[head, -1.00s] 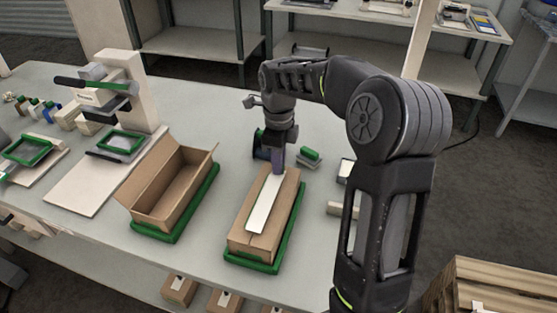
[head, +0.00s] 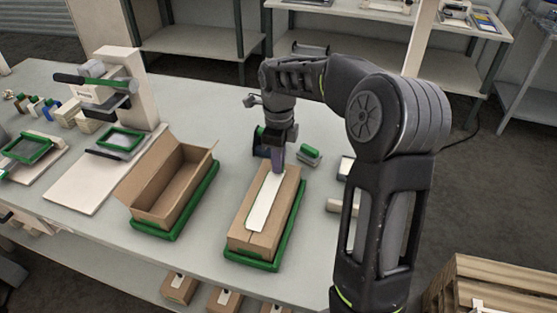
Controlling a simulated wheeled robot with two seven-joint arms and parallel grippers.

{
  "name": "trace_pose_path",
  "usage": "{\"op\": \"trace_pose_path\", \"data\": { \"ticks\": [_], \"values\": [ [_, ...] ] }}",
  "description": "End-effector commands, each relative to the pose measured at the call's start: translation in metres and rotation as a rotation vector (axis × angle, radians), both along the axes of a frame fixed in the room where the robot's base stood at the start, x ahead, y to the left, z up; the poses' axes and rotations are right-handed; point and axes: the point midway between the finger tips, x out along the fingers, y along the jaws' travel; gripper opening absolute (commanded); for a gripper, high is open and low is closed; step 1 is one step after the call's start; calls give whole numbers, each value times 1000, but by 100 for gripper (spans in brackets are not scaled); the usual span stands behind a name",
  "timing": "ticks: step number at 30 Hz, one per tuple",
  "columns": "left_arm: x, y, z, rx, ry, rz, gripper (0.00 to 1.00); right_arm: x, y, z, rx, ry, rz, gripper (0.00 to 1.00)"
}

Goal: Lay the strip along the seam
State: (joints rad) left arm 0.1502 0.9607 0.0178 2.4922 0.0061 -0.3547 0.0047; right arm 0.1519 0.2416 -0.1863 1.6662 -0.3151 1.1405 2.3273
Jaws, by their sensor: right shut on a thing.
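A closed brown carton (head: 258,236) sits in a green-rimmed tray (head: 298,222) on the table, right of centre. A white strip (head: 265,202) lies over the middle of its top, running lengthwise along the seam. The near end of the strip stops short of the carton's near edge, where a bit of seam shows. My right gripper (head: 277,158) points down at the strip's far end and is shut on it. The fingertips are small here, and the strip's far end is partly hidden by them. My left gripper is out of view.
An open, empty carton (head: 168,188) stands in another green tray (head: 178,232) to the left. A press-like stand (head: 125,90) and white board are further left. A green-topped block (head: 310,152) lies just right of my gripper. Bare table lies between the trays.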

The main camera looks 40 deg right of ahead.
Motion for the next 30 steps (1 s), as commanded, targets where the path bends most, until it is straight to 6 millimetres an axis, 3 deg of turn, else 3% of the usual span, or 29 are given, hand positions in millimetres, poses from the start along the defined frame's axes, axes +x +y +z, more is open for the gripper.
{"op": "trace_pose_path", "data": {
  "ticks": [15, 16, 24, 30],
  "values": [
    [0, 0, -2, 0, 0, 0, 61, 0, 0, -3, 0, 0, 1, 0],
    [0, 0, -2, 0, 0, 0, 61, 0, 0, -3, 0, 0, 1, 16],
    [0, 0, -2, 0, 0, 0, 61, 0, 0, -3, 0, 0, 0, 38],
    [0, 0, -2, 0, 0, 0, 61, 0, 0, -3, 0, 0, 0, 39]
  ]
}}
